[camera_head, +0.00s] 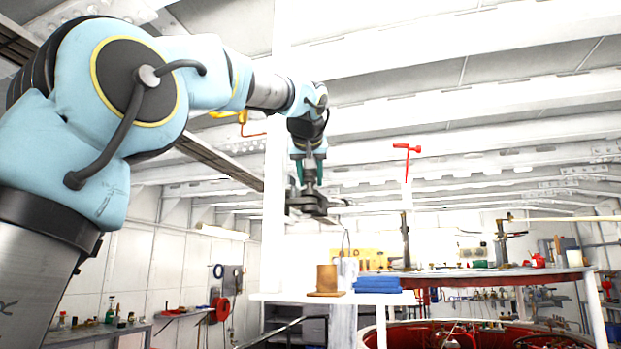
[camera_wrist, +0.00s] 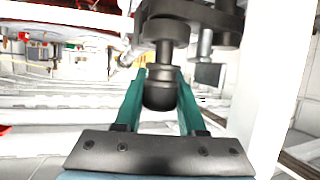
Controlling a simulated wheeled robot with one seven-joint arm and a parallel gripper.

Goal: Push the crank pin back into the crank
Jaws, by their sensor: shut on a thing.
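The crank pin (camera_wrist: 160,93) is a dark rounded knob with a narrower neck, seen in the wrist view between my teal fingers. My gripper (camera_wrist: 159,76) is shut on this knob; it also shows in the head view (camera_head: 310,172), pointing down. The neck runs from the knob to a round dark boss on the crank (camera_wrist: 200,16). How deep the pin sits in the crank cannot be told. In the head view the crank (camera_head: 306,202) is a dark piece just below my fingertips, beside a white post. The fingers partly cover the pin there.
The white post (camera_head: 275,150) stands close to my gripper. Below is a white shelf with a brown block (camera_head: 327,279) and a blue stack (camera_head: 377,285). A red handle (camera_head: 407,149) tops a post to the right. A red-edged round table (camera_head: 500,272) stands behind.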

